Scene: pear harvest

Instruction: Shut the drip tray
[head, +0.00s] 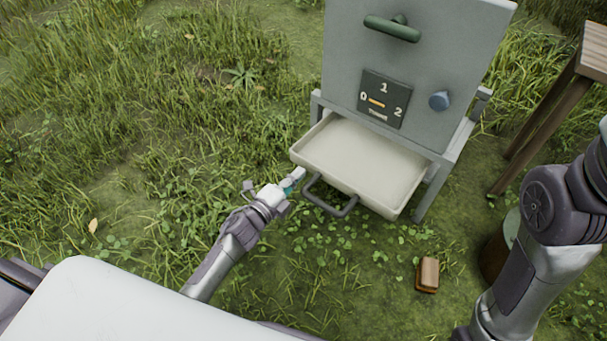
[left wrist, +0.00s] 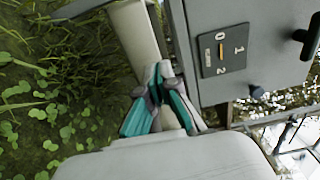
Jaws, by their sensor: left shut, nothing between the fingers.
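The cream drip tray (head: 372,160) is pulled out of the front of the grey machine (head: 410,60). Its dark grey bar handle (head: 330,198) sits on its front wall. My left gripper (head: 298,178) is shut and empty at the tray's front, left of the handle; I cannot tell whether it touches the tray. In the left wrist view its closed teal-padded fingertips (left wrist: 162,72) lie in front of a pale strip that seems to be the tray (left wrist: 133,35). My right arm is at the right edge of the head view; its gripper is out of view.
The machine has a dial plate (head: 384,98), a blue-grey knob (head: 440,100) and a green upper handle (head: 392,29). A wooden stand (head: 545,115) is at right. A small brown block (head: 428,274) lies on the grass. Open grass lies left of the tray.

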